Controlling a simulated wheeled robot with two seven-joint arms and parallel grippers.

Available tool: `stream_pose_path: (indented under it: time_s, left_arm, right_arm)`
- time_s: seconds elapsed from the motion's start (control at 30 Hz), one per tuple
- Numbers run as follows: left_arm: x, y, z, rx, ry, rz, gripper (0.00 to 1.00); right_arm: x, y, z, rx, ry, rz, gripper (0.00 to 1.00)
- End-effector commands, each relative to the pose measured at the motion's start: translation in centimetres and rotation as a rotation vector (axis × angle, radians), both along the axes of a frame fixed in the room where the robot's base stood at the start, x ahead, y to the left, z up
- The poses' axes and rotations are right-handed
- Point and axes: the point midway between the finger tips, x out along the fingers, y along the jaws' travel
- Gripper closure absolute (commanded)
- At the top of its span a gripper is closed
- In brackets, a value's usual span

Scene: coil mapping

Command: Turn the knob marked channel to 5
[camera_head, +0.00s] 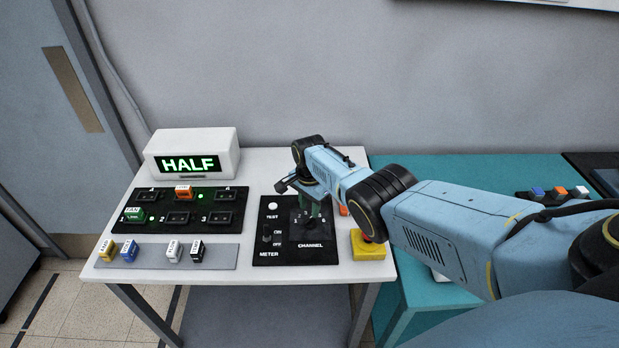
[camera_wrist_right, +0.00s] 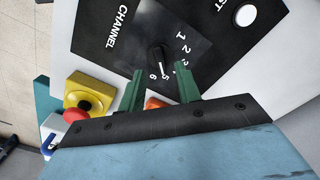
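The black channel knob (camera_wrist_right: 158,55) sits on a dark panel (camera_head: 262,245) lettered CHANNEL, with numbers around it up to 6. In the wrist view its pale pointer mark seems to point toward the 5 and 6 side, but the exact number is unclear. My right gripper (camera_head: 310,205) is above the knob, pointing down. In the wrist view its two green fingers (camera_wrist_right: 160,68) are apart, on either side of the knob's lower end, with no clear contact. One finger hides part of the dial numbers. My left gripper is out of view.
A red button on a yellow base (camera_head: 368,246) stands close to the right of the panel. A white TEST button (camera_head: 272,205) and METER switch (camera_head: 267,233) share the panel. A lit display (camera_head: 190,163) reads HALF. Labelled coils and a socket board (camera_head: 160,222) lie at left.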

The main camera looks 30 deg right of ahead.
Motion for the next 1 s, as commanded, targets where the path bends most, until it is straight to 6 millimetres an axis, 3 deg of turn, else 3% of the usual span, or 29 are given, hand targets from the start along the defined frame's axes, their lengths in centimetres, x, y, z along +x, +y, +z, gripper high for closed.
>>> stream_pose_path:
  time_s: [0.03, 0.1, 0.33, 0.6, 1.0]
  left_arm:
    - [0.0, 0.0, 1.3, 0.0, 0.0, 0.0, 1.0]
    - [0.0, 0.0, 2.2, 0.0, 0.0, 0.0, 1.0]
    - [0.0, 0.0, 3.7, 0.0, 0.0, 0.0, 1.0]
    - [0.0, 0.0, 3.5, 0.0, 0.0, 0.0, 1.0]
    - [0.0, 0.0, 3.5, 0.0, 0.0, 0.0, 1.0]
  right_arm:
    - [0.0, -0.1, 1.6, -0.001, -0.002, 0.0, 0.66]
    - [0.0, -0.1, 3.1, -0.001, -0.003, 0.001, 0.66]
    - [0.0, -0.1, 7.1, -0.003, -0.003, 0.0, 0.66]
    - [0.0, -0.1, 8.9, -0.002, 0.0, 0.0, 0.66]
    - [0.0, -0.1, 9.1, -0.002, 0.001, 0.0, 0.66]
